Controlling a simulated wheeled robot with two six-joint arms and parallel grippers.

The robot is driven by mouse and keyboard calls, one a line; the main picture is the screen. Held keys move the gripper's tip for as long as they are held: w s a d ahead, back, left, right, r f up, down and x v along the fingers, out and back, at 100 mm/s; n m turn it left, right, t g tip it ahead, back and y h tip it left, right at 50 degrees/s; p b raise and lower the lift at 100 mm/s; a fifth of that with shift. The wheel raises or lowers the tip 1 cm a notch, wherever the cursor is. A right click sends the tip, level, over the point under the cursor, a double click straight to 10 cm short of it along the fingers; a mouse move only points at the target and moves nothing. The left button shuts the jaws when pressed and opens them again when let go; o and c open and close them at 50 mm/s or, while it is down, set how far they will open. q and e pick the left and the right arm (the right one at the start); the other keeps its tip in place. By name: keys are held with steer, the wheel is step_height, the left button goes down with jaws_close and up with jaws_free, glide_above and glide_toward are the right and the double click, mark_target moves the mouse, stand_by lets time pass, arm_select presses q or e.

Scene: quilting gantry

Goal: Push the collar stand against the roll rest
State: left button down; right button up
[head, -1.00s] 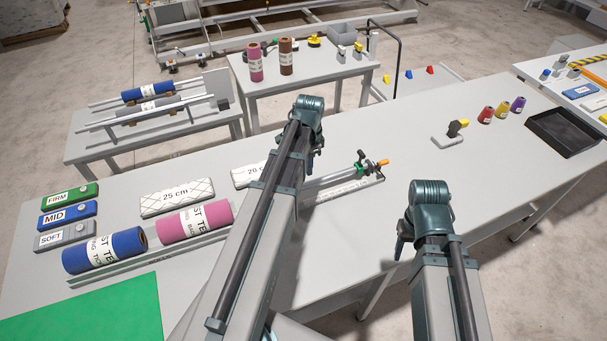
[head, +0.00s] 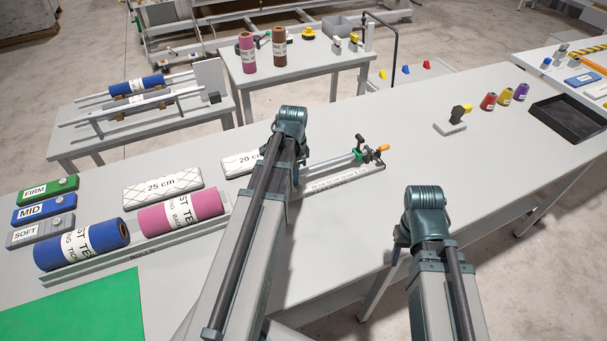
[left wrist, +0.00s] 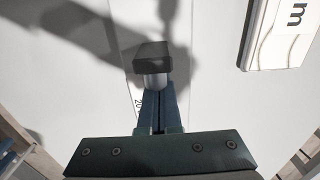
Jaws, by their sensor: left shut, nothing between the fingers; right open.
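The likely roll rest (head: 135,259) is the grey rail under the blue roll (head: 82,243) and pink roll (head: 180,212). My left gripper (left wrist: 158,108) is shut and empty, low by a dark block on a grey cylinder (left wrist: 152,60); contact is unclear. My left arm hides part of the stand in the head view. My right gripper (head: 400,248) is open at the table's front edge.
A 25 cm pad (head: 163,185) and a partly hidden 20 cm pad (head: 240,163) lie behind the rolls. Firmness blocks (head: 45,210) stand at the left. A small yellow-and-black tool (head: 455,120) stands at the right. The table between it and the long stand is clear.

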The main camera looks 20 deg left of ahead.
arm_select(q)
steer(key=shift+s+a, duration=0.25)
steer(key=shift+s, duration=0.05)
steer(key=s+a, duration=0.5)
steer(key=shift+s+a, duration=0.1)
steer(key=shift+s, duration=0.3)
steer(key=shift+w, duration=0.1)
steer(key=shift+w+d, duration=0.2)
steer(key=shift+w, duration=0.05)
steer(key=w+d, duration=0.2)
steer(key=w, duration=0.1)
steer(key=shift+d, duration=0.3)
step_height(320, 180, up, 10)
steer(key=p, duration=1)
steer(key=shift+s, duration=0.25)
